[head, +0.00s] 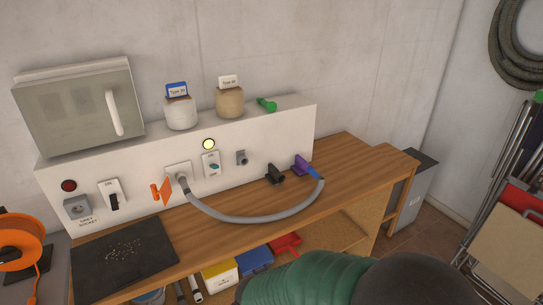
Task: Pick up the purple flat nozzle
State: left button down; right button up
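The purple flat nozzle (301,164) is at the right end of the white panel, above the wooden bench. One end of the grey hose (240,219) meets it and looks joined to it. The hose sags in a loop from a fitting on the panel. A black nozzle (275,174) is just left of the purple one. An orange piece (161,191) is by the hose's left end, and a green piece (267,104) lies on the panel's top. Neither of my grippers is in view.
The wooden bench (345,155) is clear to the right of the nozzle. A black mat (120,275) with small bits lies at left. Two jars (181,113) (229,102) and a grey box (75,112) stand on the panel. A large green ribbed shape (310,277) fills the bottom foreground.

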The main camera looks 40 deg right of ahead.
aim_at(301, 165)
jog(key=z, duration=1.6)
jog(key=u, duration=1.05)
jog(key=i+l, duration=0.25)
jog(key=l, duration=0.15)
jog(key=i+l+u, duration=0.15)
jog(key=i+l, duration=0.3)
jog(key=l, duration=0.3)
